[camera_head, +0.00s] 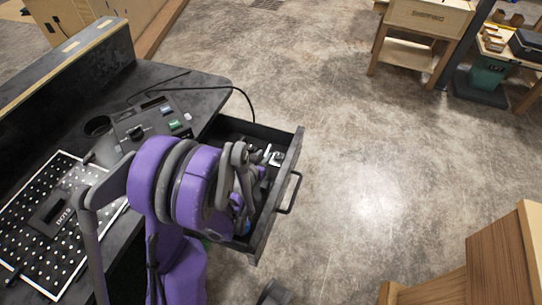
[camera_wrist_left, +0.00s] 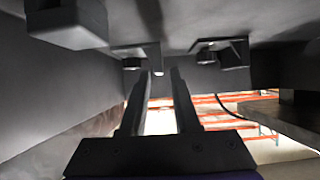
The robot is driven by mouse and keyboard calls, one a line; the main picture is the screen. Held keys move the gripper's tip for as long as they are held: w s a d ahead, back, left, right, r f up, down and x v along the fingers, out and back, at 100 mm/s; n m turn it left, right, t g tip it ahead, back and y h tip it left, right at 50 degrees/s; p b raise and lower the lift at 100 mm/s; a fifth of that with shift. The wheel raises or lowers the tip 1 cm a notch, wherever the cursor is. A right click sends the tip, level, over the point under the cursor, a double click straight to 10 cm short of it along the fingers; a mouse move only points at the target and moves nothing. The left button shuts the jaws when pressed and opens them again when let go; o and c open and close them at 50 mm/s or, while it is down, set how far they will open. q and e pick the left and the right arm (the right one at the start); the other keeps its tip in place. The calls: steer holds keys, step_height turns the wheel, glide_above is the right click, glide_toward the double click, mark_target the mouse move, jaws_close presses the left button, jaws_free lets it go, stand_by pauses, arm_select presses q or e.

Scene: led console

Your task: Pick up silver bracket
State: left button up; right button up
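A small silver bracket (camera_head: 275,157) appears to lie in the open drawer (camera_head: 293,150), near its far right corner in the head view. My left arm reaches over the drawer, and its gripper (camera_wrist_left: 161,78) is just left of the silver piece. The arm hides the fingertips in the head view. In the left wrist view the two dark fingers are apart with nothing between them. Dark grey parts (camera_wrist_left: 222,52) show beyond the fingertips; I cannot tell whether one is the bracket. My right gripper is not in view.
The drawer's front handle (camera_head: 290,193) sticks out to the right. The dark desk (camera_head: 75,120) bears a small console (camera_head: 148,122) with a black cable and a white-dotted board (camera_head: 25,240). A wooden cabinet (camera_head: 495,260) stands at lower right. The floor between is clear.

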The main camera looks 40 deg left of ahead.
mark_target(267, 152)
arm_select(q)
steer(key=b+x, duration=0.1)
steer(key=x, duration=0.3)
steer(key=shift+w, duration=0.25)
jaws_close()
